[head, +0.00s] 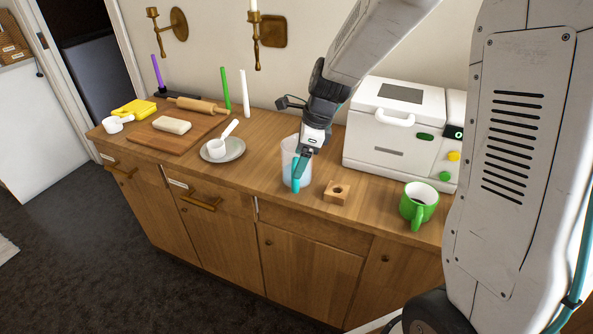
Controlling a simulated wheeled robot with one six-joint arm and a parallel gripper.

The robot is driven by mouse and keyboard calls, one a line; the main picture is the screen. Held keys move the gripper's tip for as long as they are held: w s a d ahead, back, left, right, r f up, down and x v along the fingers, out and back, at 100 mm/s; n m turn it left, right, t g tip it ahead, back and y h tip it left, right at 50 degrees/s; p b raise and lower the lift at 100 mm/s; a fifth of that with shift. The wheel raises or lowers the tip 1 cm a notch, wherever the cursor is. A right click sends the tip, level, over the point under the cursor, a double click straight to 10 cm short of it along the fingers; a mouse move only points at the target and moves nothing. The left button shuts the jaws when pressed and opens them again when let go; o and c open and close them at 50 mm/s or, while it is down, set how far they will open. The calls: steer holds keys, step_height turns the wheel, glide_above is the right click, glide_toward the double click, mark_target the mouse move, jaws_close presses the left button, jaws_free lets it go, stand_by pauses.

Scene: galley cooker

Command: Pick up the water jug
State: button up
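The water jug (287,152) is a pale, translucent vessel standing upright on the wooden counter (262,188), near the middle of the head view. My gripper (297,178) points down right at the jug, and its teal finger covers part of the jug's front right side. Only one finger shows clearly, so I cannot tell whether the gripper is open or shut, or whether it touches the jug. The jug's handle cannot be made out.
A small wooden block with a hole (337,193) sits close right of the jug. Further right are a green mug (415,206) and a white cooker (393,140). To the left are a plate (236,151) with a white scoop (216,148), and a board (160,139) with dough (172,125).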

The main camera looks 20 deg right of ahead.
mark_target(295, 163)
steer(key=x, duration=0.4)
steer(key=shift+f, duration=0.25)
steer(key=c, duration=1.3)
steer(key=shift+o, duration=0.2)
steer(key=shift+r, duration=0.1)
steer(key=shift+r, duration=0.55)
steer(key=r, duration=0.1)
steer(key=s+r, duration=0.1)
steer(key=shift+s+r, duration=0.1)
steer(key=shift+r, duration=0.15)
steer(key=s+r, duration=0.1)
steer(key=s, duration=1.3)
steer(key=shift+s+d+r, duration=0.15)
steer(key=shift+s+d, duration=0.05)
steer(key=shift+s, duration=0.2)
